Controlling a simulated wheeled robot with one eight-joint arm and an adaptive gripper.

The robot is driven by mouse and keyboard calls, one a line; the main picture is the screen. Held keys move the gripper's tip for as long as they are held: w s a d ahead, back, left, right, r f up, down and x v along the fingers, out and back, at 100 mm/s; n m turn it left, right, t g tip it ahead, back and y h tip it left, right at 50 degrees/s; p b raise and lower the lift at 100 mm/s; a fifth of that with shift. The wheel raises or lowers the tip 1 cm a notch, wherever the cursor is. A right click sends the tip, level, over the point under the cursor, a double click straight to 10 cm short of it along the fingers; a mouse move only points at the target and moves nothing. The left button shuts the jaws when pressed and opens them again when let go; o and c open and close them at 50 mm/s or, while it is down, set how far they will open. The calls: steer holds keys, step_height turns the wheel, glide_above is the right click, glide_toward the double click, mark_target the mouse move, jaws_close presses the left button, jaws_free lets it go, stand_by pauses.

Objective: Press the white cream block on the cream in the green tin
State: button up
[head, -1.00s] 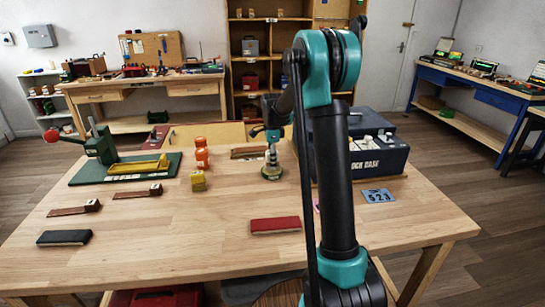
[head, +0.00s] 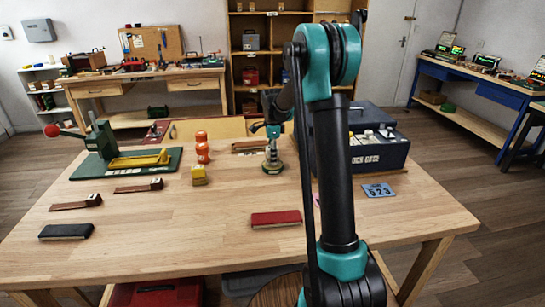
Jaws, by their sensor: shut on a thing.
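The green tin (head: 273,169) stands on the wooden table, left of the dark blue case, with a pale top just visible. My gripper (head: 272,157) points straight down over the tin, its fingertips at or just above the tin's top. It is shut on the white cream block, which is too small and covered at this distance to make out. I cannot tell whether the block touches the cream.
The dark blue case (head: 366,150) stands right of the gripper. A red block (head: 276,219) and a blue number plate (head: 378,190) lie nearer.

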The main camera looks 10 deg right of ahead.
steer(key=shift+f, duration=0.45)
stand_by(1.3)
steer(key=shift+r, duration=3.5)
